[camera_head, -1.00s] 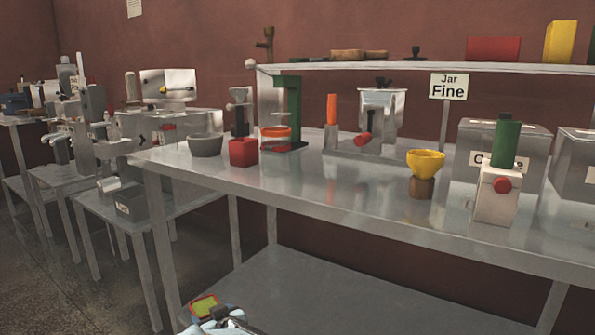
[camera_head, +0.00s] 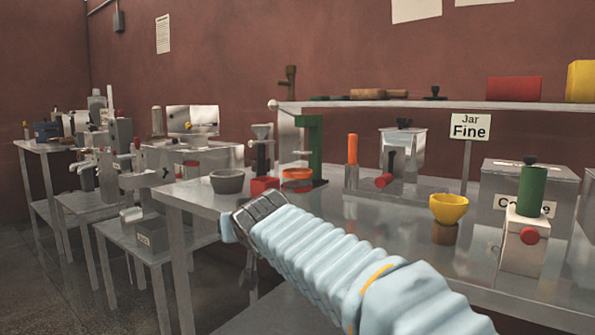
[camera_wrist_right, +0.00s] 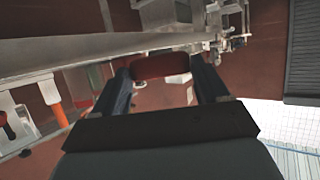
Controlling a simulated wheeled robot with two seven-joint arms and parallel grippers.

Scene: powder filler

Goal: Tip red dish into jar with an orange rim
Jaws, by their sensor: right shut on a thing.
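The red dish (camera_head: 264,185) is at the left end of the steel table, just right of the grey bowl. In the right wrist view it (camera_wrist_right: 160,67) lies between the two fingertips. My right gripper (camera_wrist_right: 164,68) is shut on the dish; in the head view its arm comes in from the lower right and partly covers the table. The jar with the orange rim (camera_head: 298,178) stands just right of the dish, at the foot of the green stand. My left gripper is not in view.
The green stand (camera_head: 312,145) rises behind the jar. The grey bowl (camera_head: 227,181) is left of the dish. An orange-topped tool (camera_head: 352,160), a clear hopper (camera_head: 401,150) and a yellow bowl (camera_head: 449,209) stand further right. A shelf runs behind.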

